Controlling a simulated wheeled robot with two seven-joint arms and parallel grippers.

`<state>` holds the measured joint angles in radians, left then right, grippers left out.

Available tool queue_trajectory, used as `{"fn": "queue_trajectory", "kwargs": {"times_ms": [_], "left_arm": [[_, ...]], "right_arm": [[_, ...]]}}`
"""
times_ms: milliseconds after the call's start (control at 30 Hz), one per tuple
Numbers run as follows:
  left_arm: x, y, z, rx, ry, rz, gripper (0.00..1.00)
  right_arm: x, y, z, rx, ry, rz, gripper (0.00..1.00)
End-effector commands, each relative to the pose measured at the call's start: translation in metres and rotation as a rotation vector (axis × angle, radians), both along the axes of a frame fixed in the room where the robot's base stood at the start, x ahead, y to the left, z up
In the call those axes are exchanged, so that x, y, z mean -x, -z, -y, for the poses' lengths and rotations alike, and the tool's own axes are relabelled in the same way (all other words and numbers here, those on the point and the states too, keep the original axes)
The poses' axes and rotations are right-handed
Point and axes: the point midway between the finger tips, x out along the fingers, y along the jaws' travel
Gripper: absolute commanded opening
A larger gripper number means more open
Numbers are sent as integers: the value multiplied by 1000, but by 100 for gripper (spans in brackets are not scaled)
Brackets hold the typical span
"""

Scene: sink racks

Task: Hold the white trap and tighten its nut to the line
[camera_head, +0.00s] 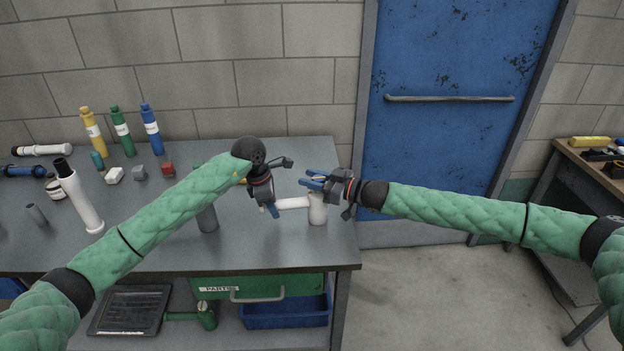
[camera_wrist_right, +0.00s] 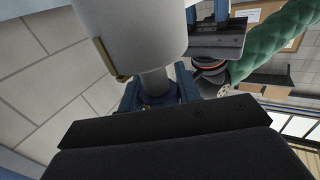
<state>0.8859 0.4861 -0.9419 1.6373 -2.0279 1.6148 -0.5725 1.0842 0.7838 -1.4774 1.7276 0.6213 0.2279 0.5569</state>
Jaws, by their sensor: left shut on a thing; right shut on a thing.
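The white trap (camera_head: 318,213) stands upright near the right end of the grey bench, with a side pipe (camera_head: 292,204) pointing left. My left gripper (camera_head: 272,210) is shut on the end of that side pipe. My right gripper (camera_head: 315,183) is at the top of the trap, shut on what seems to be its nut. In the right wrist view, the wide white body of the trap (camera_wrist_right: 130,30) meets a narrower grey neck between the blue fingers (camera_wrist_right: 150,95). A brass-coloured strip (camera_wrist_right: 111,60) lies along the body. The nut and the line cannot be made out clearly.
A dark grey cylinder (camera_head: 207,218) stands left of my left gripper, partly behind my arm. Yellow, green and blue bottles (camera_head: 152,130) stand farther back. A white tube with a black top (camera_head: 80,200) stands at left. The bench's right edge (camera_head: 347,230) is close to the trap.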

Motion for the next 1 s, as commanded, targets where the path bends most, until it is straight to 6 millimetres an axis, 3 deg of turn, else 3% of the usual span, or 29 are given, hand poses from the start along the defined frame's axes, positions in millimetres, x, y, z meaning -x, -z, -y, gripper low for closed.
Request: {"fn": "queue_trajectory", "kwargs": {"times_ms": [100, 133, 233, 667, 1000], "left_arm": [[-1, 1, -4, -4, -5, -1, 9], [-1, 1, -4, -5, -5, -1, 9], [-1, 1, -4, -5, -5, -1, 8], [0, 2, -2, -4, -2, -3, 8], [0, 3, -2, -4, -1, -3, 8]], "right_arm": [[-1, 1, 3, 3, 5, -1, 11], [-1, 1, 3, 3, 5, -1, 37], [-1, 1, 3, 2, 4, 0, 56], [3, 0, 10, 1, 4, 0, 56], [28, 1, 59, 2, 5, 0, 56]]}}
